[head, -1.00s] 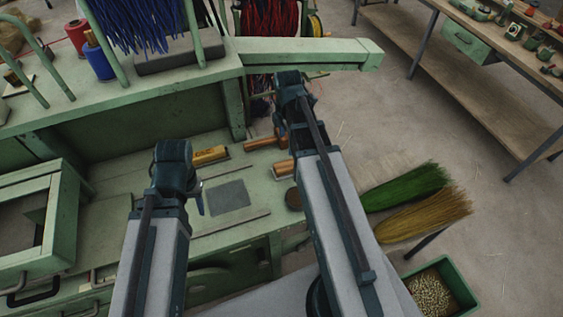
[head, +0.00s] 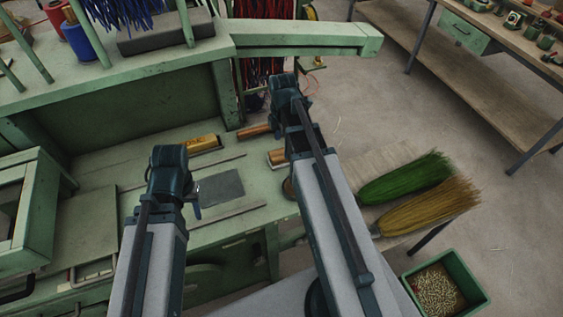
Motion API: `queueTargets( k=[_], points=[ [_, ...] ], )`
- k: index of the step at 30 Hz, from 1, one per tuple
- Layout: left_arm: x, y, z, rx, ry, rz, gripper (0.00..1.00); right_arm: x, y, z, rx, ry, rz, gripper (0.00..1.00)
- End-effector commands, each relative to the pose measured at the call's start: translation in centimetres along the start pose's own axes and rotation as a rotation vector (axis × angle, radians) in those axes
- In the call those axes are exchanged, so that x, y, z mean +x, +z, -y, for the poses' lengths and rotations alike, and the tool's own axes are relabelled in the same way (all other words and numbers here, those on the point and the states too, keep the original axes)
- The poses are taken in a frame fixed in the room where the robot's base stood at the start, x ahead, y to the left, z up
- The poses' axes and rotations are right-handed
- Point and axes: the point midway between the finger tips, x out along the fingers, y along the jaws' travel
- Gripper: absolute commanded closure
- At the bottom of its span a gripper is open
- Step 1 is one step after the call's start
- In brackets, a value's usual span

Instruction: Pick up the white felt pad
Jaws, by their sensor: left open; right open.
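I cannot make out a white felt pad in the head view. A flat dark grey sheet (head: 220,187) lies on the green bench (head: 118,172), just right of my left arm's end. My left gripper (head: 197,206) is open beside the sheet's left edge; only a small part of it shows past the arm. My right gripper (head: 304,101) is open at the far end of the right arm, above the bench's right end, and its fingers are mostly hidden. I see nothing held in either gripper.
Wooden-handled tools (head: 203,144) lie behind the sheet. A raised green shelf (head: 95,88) and beam (head: 300,42) stand behind. Green bristles (head: 405,180) and yellow bristles (head: 428,208) lie at right, above a green bin (head: 463,272). Open floor lies beyond.

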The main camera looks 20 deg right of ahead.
Motion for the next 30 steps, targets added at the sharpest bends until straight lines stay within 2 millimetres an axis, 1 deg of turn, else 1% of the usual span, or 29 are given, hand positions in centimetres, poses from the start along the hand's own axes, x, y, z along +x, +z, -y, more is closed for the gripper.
queueTargets(
  k=[5,8,18,20,29,30],
  points=[
    [0.1,0.0,0.0,0.0,0.0,0.0,0.5,0.1,0.0,0.0,0.0,0.0,0.0,0.1],
    [0.7,0.0,-0.1,0.0,0.0,0.0,0.5,0.7,-0.1,0.1,0.0,0.0,0.0,0.1],
    [4.7,-0.3,-0.5,0.0,0.0,0.0,0.5,4.8,-0.4,0.3,0.0,0.0,0.0,0.1],
    [5.1,-0.3,-0.5,0.0,0.0,0.0,0.5,5.2,-0.4,0.3,0.0,0.0,0.0,0.1],
    [5.1,-0.3,-0.5,0.0,0.0,0.0,0.5,5.1,-0.4,0.3,0.0,0.0,0.0,0.1],
    [5.1,-0.3,-0.5,0.0,0.0,0.0,0.5,5.1,-0.4,0.3,0.0,0.0,0.0,0.17]
  ],
)
